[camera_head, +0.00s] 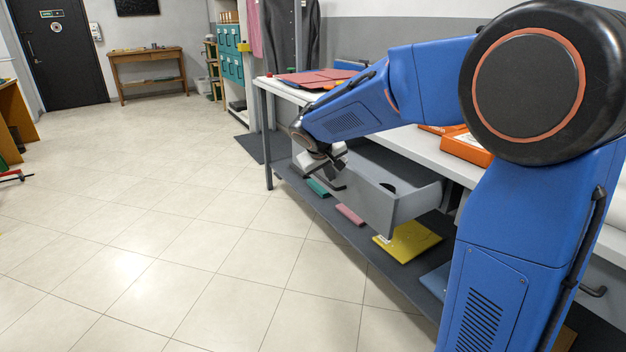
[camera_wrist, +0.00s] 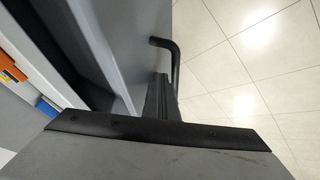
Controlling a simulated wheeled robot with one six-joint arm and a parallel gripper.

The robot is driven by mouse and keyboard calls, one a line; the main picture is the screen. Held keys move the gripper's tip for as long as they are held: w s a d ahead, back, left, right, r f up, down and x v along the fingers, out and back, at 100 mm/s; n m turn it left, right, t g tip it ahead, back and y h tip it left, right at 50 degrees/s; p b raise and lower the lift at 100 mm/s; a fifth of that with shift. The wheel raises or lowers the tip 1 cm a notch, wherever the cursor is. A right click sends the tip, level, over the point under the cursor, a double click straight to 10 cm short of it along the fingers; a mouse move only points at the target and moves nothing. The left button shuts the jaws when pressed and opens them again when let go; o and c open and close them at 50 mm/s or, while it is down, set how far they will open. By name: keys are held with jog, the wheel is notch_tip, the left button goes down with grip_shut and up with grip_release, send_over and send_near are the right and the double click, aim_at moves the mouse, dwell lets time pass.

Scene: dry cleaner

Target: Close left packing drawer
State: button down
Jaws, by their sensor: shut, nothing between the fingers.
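The left packing drawer (camera_head: 395,205) is a grey drawer under the white packing table, and it stands pulled out in the head view. Its front panel also shows in the wrist view (camera_wrist: 112,45), with a dark bar handle (camera_wrist: 172,60) on its outer face. My gripper (camera_head: 335,172) is at the drawer's front, close to the handle. In the wrist view my gripper's fingers (camera_wrist: 160,98) are shut and empty beside the handle. I cannot tell whether they touch the handle or the panel.
The white table (camera_head: 290,92) carries red folders (camera_head: 318,77) and an orange box (camera_head: 466,148). A low dark shelf (camera_head: 310,203) below holds a yellow folder (camera_head: 408,241) and a pink item (camera_head: 350,214). The tiled floor (camera_head: 170,220) to the left is clear.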

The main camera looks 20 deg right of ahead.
jog(key=w+d, duration=0.1)
jog(key=d, duration=0.4)
jog(key=w+d, duration=0.2)
jog(key=d, duration=0.4)
jog(key=w+d, duration=0.1)
jog(key=d, duration=0.5)
jog(key=shift+w+d, duration=0.1)
jog(key=shift+w, duration=0.3)
